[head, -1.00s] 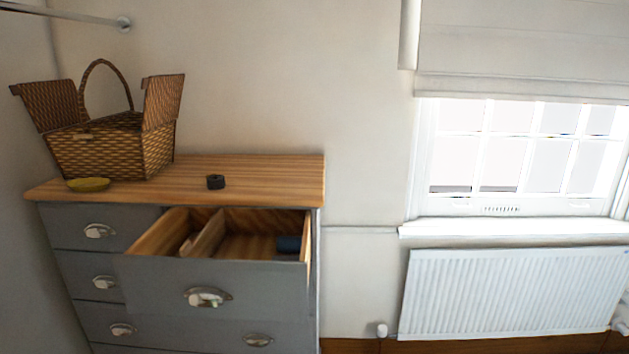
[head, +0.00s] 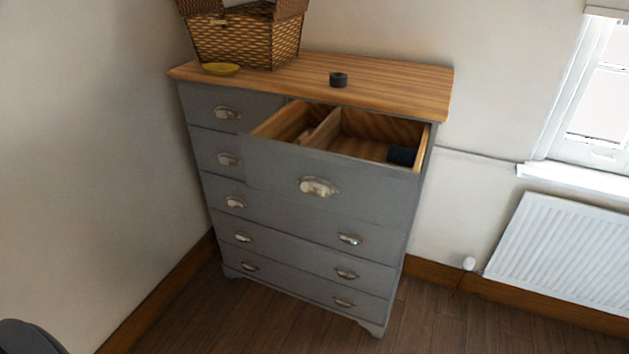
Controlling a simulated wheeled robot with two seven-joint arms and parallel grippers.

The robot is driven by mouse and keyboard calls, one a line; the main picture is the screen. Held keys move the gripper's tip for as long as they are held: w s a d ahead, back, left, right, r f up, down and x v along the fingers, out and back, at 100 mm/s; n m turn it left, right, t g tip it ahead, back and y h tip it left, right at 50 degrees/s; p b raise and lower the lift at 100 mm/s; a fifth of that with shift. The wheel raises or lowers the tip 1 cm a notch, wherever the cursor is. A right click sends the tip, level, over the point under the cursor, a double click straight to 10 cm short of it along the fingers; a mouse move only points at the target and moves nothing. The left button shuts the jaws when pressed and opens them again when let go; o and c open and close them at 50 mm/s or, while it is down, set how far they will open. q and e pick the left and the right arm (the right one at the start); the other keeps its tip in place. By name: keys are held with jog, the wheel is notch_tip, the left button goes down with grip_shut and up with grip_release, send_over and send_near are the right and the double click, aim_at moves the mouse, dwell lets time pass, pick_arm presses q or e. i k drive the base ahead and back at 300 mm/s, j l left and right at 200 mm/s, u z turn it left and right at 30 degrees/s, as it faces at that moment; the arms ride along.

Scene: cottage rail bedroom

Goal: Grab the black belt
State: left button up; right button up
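A small black coiled object (head: 338,79), which looks like the rolled belt, sits on the wooden top of the grey dresser (head: 400,84), right of the middle. A dark folded or rolled item (head: 402,155) lies in the right part of the open top drawer (head: 285,165); I cannot tell exactly what it is. Neither of my grippers is in view.
A wicker basket (head: 245,40) and a yellow dish (head: 221,69) stand on the dresser's left part. The open drawer juts out in front. A white radiator (head: 565,250) is on the right wall. The wooden floor (head: 300,325) before the dresser looks clear.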

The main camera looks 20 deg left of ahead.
aim_at(337, 80)
jog(key=j+u, duration=0.35)
jog(key=i+j+u, duration=0.1)
jog(key=u, duration=0.25)
jog(key=j, duration=0.1)
